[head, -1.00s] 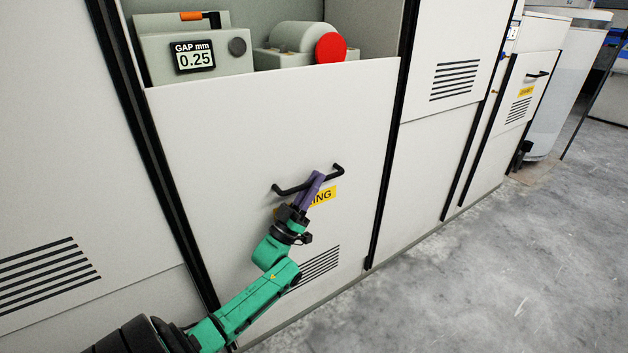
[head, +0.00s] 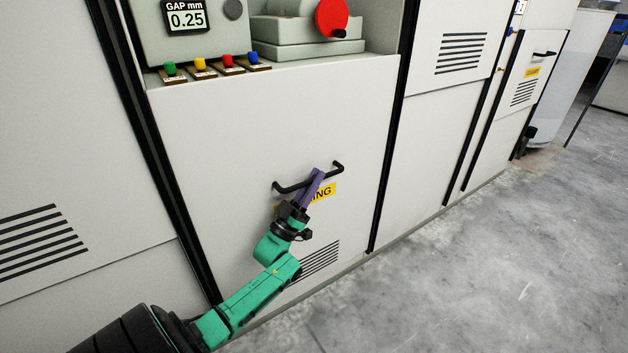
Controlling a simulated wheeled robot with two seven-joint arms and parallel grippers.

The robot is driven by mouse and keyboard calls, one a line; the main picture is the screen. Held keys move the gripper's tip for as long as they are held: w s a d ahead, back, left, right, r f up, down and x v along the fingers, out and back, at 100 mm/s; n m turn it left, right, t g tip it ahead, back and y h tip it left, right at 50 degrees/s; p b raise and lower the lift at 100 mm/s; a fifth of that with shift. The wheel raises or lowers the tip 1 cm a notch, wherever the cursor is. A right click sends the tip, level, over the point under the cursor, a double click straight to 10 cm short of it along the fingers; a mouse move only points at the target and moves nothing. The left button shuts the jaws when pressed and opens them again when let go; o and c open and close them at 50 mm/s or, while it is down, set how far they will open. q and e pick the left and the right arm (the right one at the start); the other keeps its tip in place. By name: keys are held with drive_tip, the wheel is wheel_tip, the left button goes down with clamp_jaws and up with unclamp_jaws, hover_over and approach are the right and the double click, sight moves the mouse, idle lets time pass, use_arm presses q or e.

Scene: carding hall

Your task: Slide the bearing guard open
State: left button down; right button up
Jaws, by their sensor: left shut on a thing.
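The bearing guard is a pale sliding panel (head: 270,125) in the front of a tall machine cabinet. It bears a black bar handle (head: 290,188) and a yellow label (head: 326,192); only the letters "ING" show. My left gripper (head: 316,178) is shut on the handle near its middle, and its purple fingers hide part of the bar. Above the guard's top edge the bay stands open, showing a gap display reading 0.25 (head: 186,20), coloured knobs on a ledge and a red disc (head: 331,16). My right gripper is not in view.
Black upright rails (head: 391,140) border the guard on both sides. Slotted vents (head: 462,53) mark the neighbouring panels. A smaller door with its own black handle (head: 544,55) stands at the far right. The grey concrete floor (head: 480,270) at the right is clear.

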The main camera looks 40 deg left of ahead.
use_arm(q)
drive_tip(key=c, duration=0.8)
unclamp_jaws()
drive_tip(key=shift+c, duration=0.2)
drive_tip(key=v, duration=1.4)
drive_tip(key=shift+s+f, duration=0.15)
drive_tip(key=shift+f, duration=0.1)
